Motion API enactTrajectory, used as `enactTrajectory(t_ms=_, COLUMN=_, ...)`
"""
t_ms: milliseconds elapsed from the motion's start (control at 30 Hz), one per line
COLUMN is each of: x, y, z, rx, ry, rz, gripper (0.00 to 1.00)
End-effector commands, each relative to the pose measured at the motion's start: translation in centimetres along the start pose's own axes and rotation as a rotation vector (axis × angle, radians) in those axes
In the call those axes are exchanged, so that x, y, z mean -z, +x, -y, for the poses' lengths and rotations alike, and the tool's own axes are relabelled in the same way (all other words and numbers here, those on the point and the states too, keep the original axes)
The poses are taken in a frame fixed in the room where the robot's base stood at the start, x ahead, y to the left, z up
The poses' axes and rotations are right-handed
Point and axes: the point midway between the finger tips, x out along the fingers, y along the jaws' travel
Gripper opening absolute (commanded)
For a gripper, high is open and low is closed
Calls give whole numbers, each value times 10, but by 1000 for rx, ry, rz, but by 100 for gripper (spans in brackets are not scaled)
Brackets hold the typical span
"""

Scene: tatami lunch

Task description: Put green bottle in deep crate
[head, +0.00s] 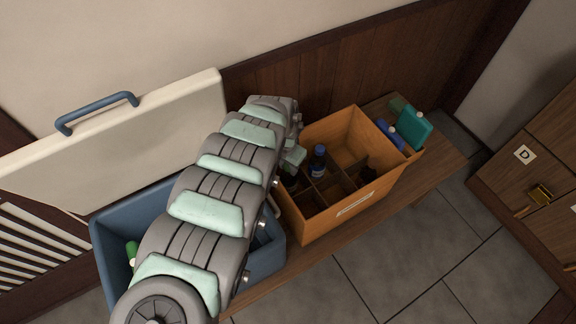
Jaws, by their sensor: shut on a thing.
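The deep crate (328,224) is an orange wooden box with dividers inside, standing on the wooden bench. My gripper (290,172) is at the crate's left end, partly hidden behind my arm. It is shut on a dark thing (288,182), which looks like the green bottle, at the crate's left compartments. Its shape is mostly hidden, and I cannot tell if it touches the crate floor. A dark bottle with a blue cap (319,162) stands upright in the crate. Another dark thing (368,174) is in the right part.
A blue cooler (105,262) with its pale lid (150,140) raised stands left of the crate; a green-topped thing (131,251) is inside. Blue (391,135) and teal (414,131) containers stand beyond the crate's right end. Drawers (510,185) are at right.

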Motion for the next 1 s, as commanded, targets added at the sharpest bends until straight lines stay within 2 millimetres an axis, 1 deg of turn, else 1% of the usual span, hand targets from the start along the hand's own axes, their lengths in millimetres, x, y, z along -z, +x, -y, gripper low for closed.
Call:
enactTrajectory(t_ms=133, x=0, y=2, z=0, rx=0, ry=0, rz=-1, gripper=0)
enactTrajectory(t_ms=167, x=0, y=2, z=0, rx=1, ry=-1, rz=-1, gripper=29)
enactTrajectory(t_ms=400, x=0, y=1, z=1, rx=1, ry=-1, rz=-1, gripper=49)
enactTrajectory(t_ms=633, x=0, y=1, z=1, rx=1, ry=-1, rz=-1, gripper=50)
enactTrajectory(t_ms=733, x=0, y=-4, z=1, rx=2, ry=-1, rz=-1, gripper=50)
enactTrajectory(t_ms=867, x=0, y=-26, z=3, rx=4, ry=-2, rz=-2, gripper=50)
enactTrajectory(t_ms=1000, x=1, y=-58, z=4, rx=7, ry=-2, rz=-3, gripper=50)
